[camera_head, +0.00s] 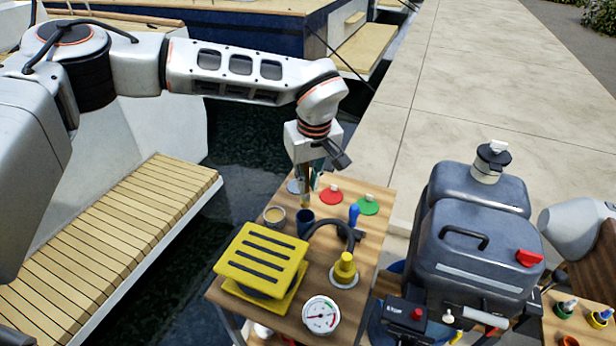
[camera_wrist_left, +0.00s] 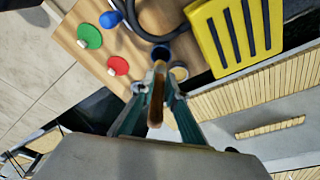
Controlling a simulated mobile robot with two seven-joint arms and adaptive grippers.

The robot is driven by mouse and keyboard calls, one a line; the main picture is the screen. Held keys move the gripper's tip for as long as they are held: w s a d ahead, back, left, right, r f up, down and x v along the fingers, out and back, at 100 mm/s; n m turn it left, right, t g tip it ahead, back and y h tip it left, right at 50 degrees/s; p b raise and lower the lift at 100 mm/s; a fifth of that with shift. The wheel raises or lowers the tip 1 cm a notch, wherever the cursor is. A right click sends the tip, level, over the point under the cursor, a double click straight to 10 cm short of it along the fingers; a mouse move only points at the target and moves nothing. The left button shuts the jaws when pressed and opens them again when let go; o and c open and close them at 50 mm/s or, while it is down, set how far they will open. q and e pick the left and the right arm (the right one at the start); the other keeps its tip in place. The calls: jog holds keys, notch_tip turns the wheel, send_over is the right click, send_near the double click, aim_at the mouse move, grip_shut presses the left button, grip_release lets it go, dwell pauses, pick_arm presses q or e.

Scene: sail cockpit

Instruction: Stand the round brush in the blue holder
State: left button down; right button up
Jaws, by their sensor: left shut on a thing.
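The round brush (camera_wrist_left: 157,95), a slim brown and tan stick, is between the teal fingers of my left gripper (camera_wrist_left: 155,108). The brush also shows in the head view (camera_head: 304,198), mostly hidden by the fingers. My left gripper (camera_head: 310,182) is shut on it and points down over the far part of the wooden table. The dark blue holder (camera_head: 306,219) is a small round cup just below the brush. In the left wrist view, the holder (camera_wrist_left: 161,52) lies right past the brush's far end. I cannot tell whether that end is inside the cup.
A tan-filled cup (camera_head: 274,215) stands close left of the holder. A yellow slatted block (camera_head: 262,259), a dark curved hose (camera_head: 335,226), a yellow cone (camera_head: 345,267) and a gauge (camera_head: 321,314) are nearer. Red (camera_head: 331,196) and green (camera_head: 368,206) discs lie right.

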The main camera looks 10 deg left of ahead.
pick_arm(q)
jog(key=shift+f+b, duration=0.55)
jog(key=shift+f, duration=0.6)
jog(key=shift+f+b, duration=0.25)
jog(key=shift+b, duration=0.1)
jog(key=shift+f, duration=0.25)
jog(key=shift+f+b, duration=1.25)
jog(key=shift+f, duration=1.05)
pick_arm(e)
jog(key=shift+w+a+f+y, duration=0.2)
jog(key=shift+a+f, duration=0.1)
jog(key=shift+f, duration=0.35)
jog(key=shift+w+a+f+y, duration=0.1)
jog(key=shift+w+a+f, duration=0.15)
jog(key=shift+f, duration=0.4)
jog(key=shift+r, duration=0.2)
pick_arm(q)
jog(key=c, duration=2)
grip_release()
jog(key=shift+o, duration=0.2)
